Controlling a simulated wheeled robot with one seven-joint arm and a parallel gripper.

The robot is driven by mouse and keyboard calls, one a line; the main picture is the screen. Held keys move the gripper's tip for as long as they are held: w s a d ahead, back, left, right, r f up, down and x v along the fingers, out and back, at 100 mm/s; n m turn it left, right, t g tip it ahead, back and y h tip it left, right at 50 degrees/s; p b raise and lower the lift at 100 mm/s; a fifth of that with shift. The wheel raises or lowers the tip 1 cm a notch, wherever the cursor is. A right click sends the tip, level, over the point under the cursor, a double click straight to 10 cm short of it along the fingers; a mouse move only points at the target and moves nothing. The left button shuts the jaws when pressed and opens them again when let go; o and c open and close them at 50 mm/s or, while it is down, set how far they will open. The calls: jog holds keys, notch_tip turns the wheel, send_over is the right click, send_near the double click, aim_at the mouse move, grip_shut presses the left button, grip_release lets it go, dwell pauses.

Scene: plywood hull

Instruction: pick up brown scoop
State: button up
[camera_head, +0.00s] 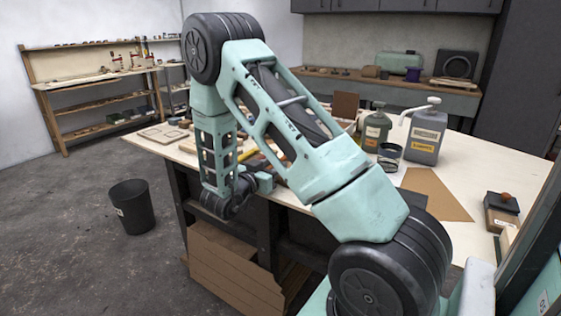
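I cannot make out a brown scoop for certain; part of the workbench (285,190) is hidden behind my arm. Small tools and wooden pieces lie on the bench behind my arm, too small and covered to tell apart. My gripper (264,182) is at the end of the folded arm, low at the bench's front left edge. Its fingers do not show clearly, so I cannot tell whether it is open or shut. I see nothing held in it.
A grey jug (425,137), a green can (376,130) and a dark cup (389,155) stand on the bench. A brown sheet (435,192) lies in front of them. A black bin (131,207) stands on the open floor at left. Cardboard (230,270) leans below the bench.

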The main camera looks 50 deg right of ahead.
aim_at(272, 164)
jog(key=shift+d, duration=0.3)
grip_shut()
jog(key=shift+r, duration=0.15)
notch_tip(272, 164, up, 10)
jog(key=shift+f, duration=0.15)
dwell(0.4)
dwell(0.3)
